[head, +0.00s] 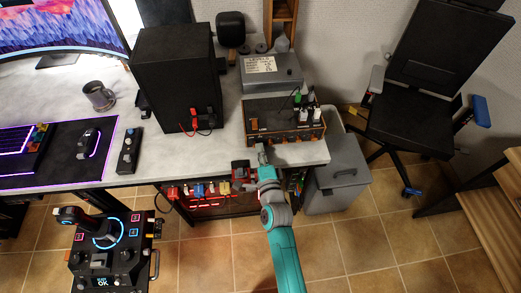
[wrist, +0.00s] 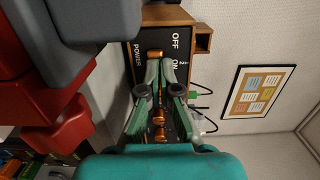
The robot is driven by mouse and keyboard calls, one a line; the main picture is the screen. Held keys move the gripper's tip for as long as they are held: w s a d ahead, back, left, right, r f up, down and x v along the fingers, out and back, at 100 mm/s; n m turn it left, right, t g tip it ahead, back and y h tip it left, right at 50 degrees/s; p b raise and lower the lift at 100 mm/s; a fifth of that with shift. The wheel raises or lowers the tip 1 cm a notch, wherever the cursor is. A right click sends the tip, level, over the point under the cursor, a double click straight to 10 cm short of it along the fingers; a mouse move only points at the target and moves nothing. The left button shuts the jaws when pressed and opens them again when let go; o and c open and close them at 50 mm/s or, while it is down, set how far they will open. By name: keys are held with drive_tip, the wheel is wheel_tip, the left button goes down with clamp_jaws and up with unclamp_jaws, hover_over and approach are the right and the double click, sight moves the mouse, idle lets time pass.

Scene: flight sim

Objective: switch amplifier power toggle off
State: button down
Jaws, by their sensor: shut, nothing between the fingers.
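The amplifier (head: 262,105) is a dark box with wooden sides and copper knobs at the right end of the desk. In the wrist view its black panel (wrist: 148,22) carries the words OFF, ON and POWER, with the picture turned sideways. A copper toggle (wrist: 154,53) shows beside POWER, just past my fingertips; whether they touch it, and which way it is set, I cannot tell. My gripper (wrist: 160,63) is shut and empty, pointing at the panel; in the head view it is low in front of the amplifier (head: 262,150).
More copper knobs (wrist: 158,117) lie along the panel. A grey box (head: 270,70) stands behind the amplifier and a black speaker (head: 175,75) to its left. A red tool chest (head: 205,208) is under the desk, a grey bin (head: 340,180) to the right.

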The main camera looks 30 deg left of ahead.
drive_tip(key=v, duration=1.2)
idle(0.6)
